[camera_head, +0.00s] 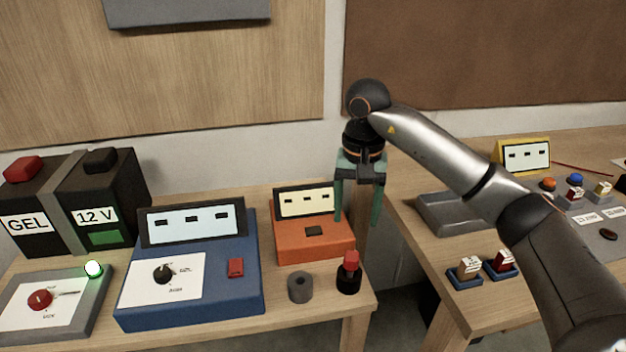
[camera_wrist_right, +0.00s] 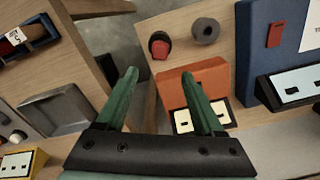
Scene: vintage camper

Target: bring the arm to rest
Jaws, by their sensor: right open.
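My right arm (camera_head: 440,150) comes in from the right in the head view, with its elbow and forearm over the right bench. My right gripper (camera_head: 357,222) points down beside the right side of the orange box (camera_head: 312,242), near the gap between the two benches. Its green fingers are apart with nothing between them. In the right wrist view the open gripper (camera_wrist_right: 160,95) shows over the bench edge, with the orange box (camera_wrist_right: 205,80) by one finger. Whether finger and box touch cannot be told. My left gripper is not in view.
The left bench (camera_head: 210,335) holds a blue box (camera_head: 245,285), a grey ring (camera_head: 300,287), a red-topped black post (camera_head: 348,272), a battery (camera_head: 125,190) and a switch panel (camera_head: 85,318) with a lit green lamp. The right bench (camera_head: 425,250) holds a grey tray (camera_head: 450,222) and small switches.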

